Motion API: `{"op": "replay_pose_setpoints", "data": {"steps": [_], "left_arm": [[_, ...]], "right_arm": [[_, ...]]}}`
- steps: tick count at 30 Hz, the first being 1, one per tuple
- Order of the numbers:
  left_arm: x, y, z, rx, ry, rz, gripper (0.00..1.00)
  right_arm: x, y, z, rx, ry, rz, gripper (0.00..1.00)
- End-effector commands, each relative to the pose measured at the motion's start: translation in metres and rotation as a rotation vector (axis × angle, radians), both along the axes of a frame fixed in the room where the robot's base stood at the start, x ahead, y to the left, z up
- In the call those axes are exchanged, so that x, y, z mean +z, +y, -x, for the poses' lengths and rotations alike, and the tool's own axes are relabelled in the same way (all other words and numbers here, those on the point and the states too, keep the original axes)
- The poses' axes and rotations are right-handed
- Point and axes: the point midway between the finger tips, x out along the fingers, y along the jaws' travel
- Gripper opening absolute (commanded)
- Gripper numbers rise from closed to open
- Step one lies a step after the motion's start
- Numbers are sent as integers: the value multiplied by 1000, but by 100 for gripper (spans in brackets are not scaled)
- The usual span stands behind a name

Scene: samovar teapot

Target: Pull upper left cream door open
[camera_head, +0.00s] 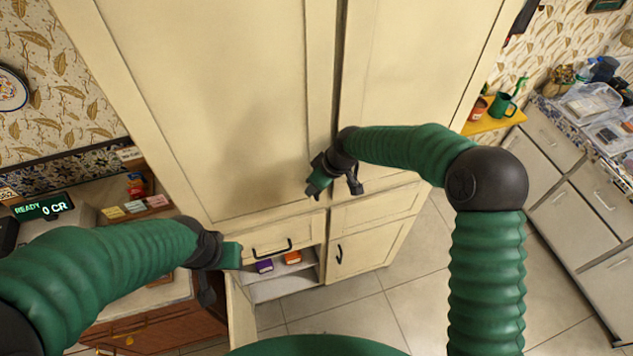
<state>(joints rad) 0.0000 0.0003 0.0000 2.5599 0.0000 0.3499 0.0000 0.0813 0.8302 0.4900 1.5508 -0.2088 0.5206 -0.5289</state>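The tall cream cabinet fills the middle of the head view. Its upper left cream door (215,90) is a large panel. A dark vertical line runs between it and the upper right door (415,70). My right gripper (338,185) is in front of the lower part of this line, by the left door's right edge. Its fingers look apart with nothing between them. I see no handle on the upper left door; the gripper may hide one. My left gripper (220,275) is low, left of the drawer (280,237), with its fingers apart and empty.
Below the drawer, an open compartment holds a purple box (264,266) and an orange box (292,257). A cream panel (240,315) stands at its left. A counter (150,225) is at left, a yellow shelf (490,122) and grey cabinets (570,215) at right. Tiled floor (410,280) is clear.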

Motion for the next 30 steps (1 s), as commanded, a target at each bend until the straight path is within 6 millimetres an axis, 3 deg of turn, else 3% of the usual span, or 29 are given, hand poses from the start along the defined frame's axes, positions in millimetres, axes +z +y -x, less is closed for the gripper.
{"op": "replay_pose_setpoints", "data": {"steps": [2, 9, 30], "left_arm": [[0, 0, 0, 0, 0, 0, 36], [0, 0, 0, 0, 0, 0, 36], [0, 0, 0, 0, 0, 0, 36]], "right_arm": [[1, 0, 1, 0, 0, 0, 32], [0, 0, 0, 0, 0, 0, 1], [-1, -1, 0, 1, 4, 2, 0]]}}
